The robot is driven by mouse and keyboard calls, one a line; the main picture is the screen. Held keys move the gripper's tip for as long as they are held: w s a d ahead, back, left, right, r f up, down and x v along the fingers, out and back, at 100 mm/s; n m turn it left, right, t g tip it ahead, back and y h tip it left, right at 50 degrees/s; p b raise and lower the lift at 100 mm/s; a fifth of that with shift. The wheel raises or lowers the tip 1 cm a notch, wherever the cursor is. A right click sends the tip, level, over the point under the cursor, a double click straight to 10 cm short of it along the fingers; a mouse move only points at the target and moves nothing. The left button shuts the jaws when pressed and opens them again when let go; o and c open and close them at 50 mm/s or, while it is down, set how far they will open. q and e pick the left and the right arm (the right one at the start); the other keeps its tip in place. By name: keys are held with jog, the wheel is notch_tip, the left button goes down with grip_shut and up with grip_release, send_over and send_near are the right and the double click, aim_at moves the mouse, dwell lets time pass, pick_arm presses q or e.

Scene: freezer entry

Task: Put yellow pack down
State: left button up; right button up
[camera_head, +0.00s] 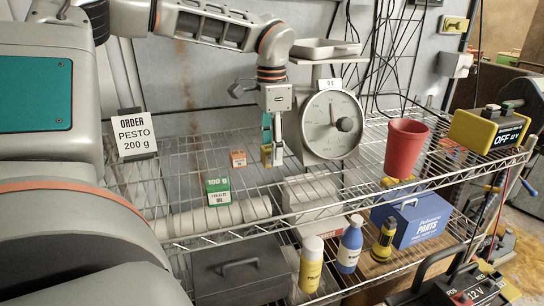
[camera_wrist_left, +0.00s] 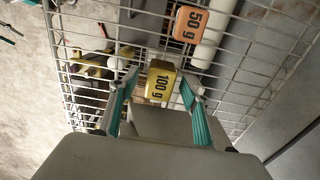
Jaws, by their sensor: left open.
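The yellow pack, marked 100 g (camera_wrist_left: 161,84), sits between the teal fingers of my left gripper (camera_wrist_left: 159,76) in the left wrist view, with a gap showing on its right. In the head view the yellow pack (camera_head: 266,155) is a small block at wire shelf level, partly hidden by the fingers. My left gripper (camera_head: 273,145) points down around it and is open. My right gripper does not show. An orange 50 g pack (camera_head: 238,158) and a green 100 g oil pack (camera_head: 218,191) stand on the wire shelf (camera_head: 180,178) to its left.
A dial scale with a tray (camera_head: 331,122) stands close to the right of my left gripper. Further right are a red cup (camera_head: 405,147) and a yellow-black 12 V box (camera_head: 488,130). An order card reading pesto 200 g (camera_head: 134,134) stands at the left.

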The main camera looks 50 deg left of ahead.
pick_arm(q)
jog(key=c, duration=1.3)
jog(key=shift+c, duration=0.2)
